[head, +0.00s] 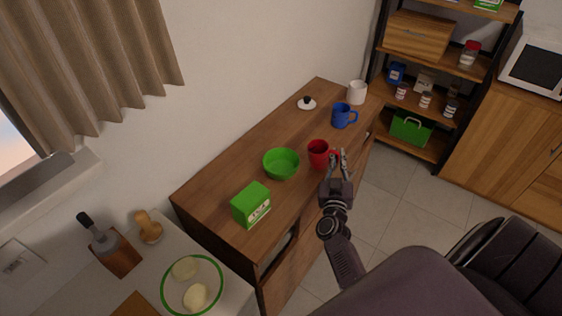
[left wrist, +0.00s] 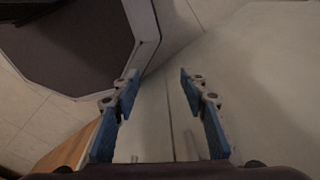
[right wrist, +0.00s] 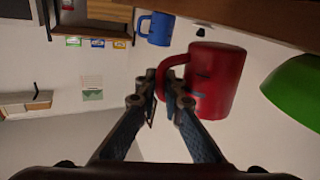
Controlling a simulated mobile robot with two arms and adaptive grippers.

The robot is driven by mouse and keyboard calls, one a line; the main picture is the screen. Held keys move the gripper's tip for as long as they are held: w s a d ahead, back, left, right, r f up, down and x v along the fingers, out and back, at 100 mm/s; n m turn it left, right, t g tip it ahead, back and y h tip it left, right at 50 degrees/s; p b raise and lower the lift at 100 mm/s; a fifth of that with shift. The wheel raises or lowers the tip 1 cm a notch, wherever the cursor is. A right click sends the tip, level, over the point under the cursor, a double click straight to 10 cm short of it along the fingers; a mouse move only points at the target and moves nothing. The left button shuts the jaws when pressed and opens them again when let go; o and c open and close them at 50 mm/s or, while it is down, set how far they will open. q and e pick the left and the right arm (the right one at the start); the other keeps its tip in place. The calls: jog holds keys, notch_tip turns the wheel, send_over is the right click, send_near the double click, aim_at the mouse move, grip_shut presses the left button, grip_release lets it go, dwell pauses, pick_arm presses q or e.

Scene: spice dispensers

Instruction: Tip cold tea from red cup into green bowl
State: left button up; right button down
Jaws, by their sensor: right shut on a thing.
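The red cup (head: 317,152) is over the wooden cabinet top, just right of the green bowl (head: 281,165) in the head view. My right gripper (head: 338,158) is shut on the cup's handle. The right wrist view shows the red cup (right wrist: 215,82) with its handle between the fingers (right wrist: 163,100), and the green bowl (right wrist: 298,90) at the right edge, apart from the cup. The cup looks about upright; I cannot tell whether it touches the top. The tea is not visible. My left gripper (left wrist: 160,85) is open and empty, away from the cabinet top.
A green tea box (head: 251,205) stands in front-left of the bowl. A blue mug (head: 343,116), a white mug (head: 357,92) and a white lid (head: 306,103) stand farther back. A wall runs behind the cabinet top (head: 225,180).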

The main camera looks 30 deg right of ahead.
aim_at(322, 154)
jog(key=shift+w+a+r+n+t+b, duration=0.3)
jog(key=shift+a+r+n+b, duration=0.35)
jog(key=shift+n, duration=0.35)
jog(key=a+r+n, duration=0.1)
jog(key=r, duration=0.1)
jog(key=w+a+r+n+t+p, duration=0.1)
jog(key=r, duration=0.1)
jog(key=a+r+n, duration=0.1)
jog(key=n, duration=0.1)
jog(key=shift+w+a+r+t, duration=0.2)
jog(key=shift+a+r+t, duration=0.1)
jog(key=shift+r, duration=0.1)
jog(key=shift+a+n, duration=0.1)
jog(key=shift+n, duration=0.2)
jog(key=shift+r, duration=0.2)
jog(key=shift+w+a+r+n+t, duration=0.15)
jog(key=shift+a+r+n+t, duration=0.15)
jog(key=shift+n, duration=0.4)
jog(key=shift+w+a+f+n+t+y+b, duration=0.15)
jog(key=shift+a+n+t+b, duration=0.15)
jog(key=shift+n+b, duration=0.45)
jog(key=shift+w+a+f+n+t+y+b, duration=0.15)
jog(key=shift+n+t+b, duration=0.15)
jog(key=shift+n+b, duration=0.45)
jog(key=shift+w+a+f+n+t+y+b, duration=0.1)
jog(key=shift+a+n+t+b, duration=0.2)
jog(key=shift+n+b, duration=0.45)
jog(key=shift+w+a+r+n+t+y+b, duration=0.1)
jog(key=shift+a+r+n+t+y+b, duration=0.3)
jog(key=shift+n, duration=0.65)
